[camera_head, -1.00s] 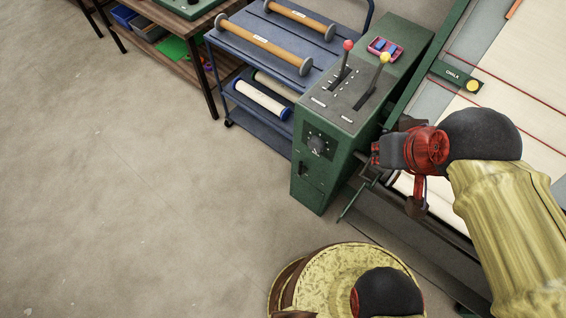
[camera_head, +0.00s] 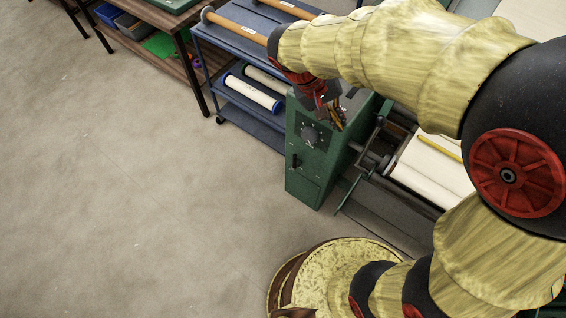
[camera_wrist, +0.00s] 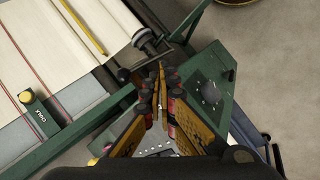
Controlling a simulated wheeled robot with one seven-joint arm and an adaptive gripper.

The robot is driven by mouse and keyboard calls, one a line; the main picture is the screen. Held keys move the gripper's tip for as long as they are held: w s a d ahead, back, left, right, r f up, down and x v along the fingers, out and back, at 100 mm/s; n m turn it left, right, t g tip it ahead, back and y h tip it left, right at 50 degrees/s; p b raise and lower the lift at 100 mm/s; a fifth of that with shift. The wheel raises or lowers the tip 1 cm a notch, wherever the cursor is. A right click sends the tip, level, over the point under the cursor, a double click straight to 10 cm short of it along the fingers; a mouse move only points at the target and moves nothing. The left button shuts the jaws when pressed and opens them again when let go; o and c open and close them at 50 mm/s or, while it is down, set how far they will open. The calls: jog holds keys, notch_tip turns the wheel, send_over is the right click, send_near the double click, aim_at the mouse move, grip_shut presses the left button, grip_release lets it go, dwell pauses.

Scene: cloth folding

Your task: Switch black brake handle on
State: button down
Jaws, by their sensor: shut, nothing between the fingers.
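The green control box (camera_head: 306,185) stands in the middle of the head view. A small black handle (camera_head: 295,160), which looks like the brake handle, is on its front panel, below a round black dial (camera_head: 309,137). In the wrist view the dial (camera_wrist: 210,92) shows on the panel, with a small dark part that may be the handle (camera_wrist: 230,75) beyond it. My gripper (camera_head: 340,120) is shut and empty, over the box's top front edge, above and right of the handle and apart from it. Its fingertips (camera_wrist: 161,70) are together in the wrist view. My arm hides the levers on top.
A blue cart (camera_head: 250,120) with rollers stands left of the box. Right of the box is the cloth table with pale cloth (camera_head: 432,172) and a crank rod (camera_head: 352,190) near the box's side. The floor (camera_head: 150,200) in front and left is clear.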

jog(key=w+a+f+n+t+h+b, duration=0.25)
jog(key=w+a+f, duration=0.35)
jog(key=f, duration=0.6)
jog(key=w+a+f+n+t+h+b, duration=0.15)
jog(key=w+a+f+h, duration=0.25)
jog(key=a+f, duration=0.5)
jog(key=s+a+f+n+t+b, duration=0.1)
jog(key=a+f+t, duration=0.3)
jog(key=f, duration=0.7)
jog(key=s+a+f+n+t+b, duration=0.1)
jog(key=a+f+t, duration=0.4)
jog(key=f, duration=0.7)
jog(key=shift+s+f+n, duration=0.2)
jog(key=shift+s+n, duration=0.7)
jog(key=shift+n, duration=0.2)
jog(key=shift+y, duration=0.25)
jog(key=w+d+b, duration=0.3)
jog(key=w+d, duration=0.2)
jog(key=d, duration=0.5)
jog(key=shift+w, duration=0.35)
jog(key=shift+d, duration=0.1)
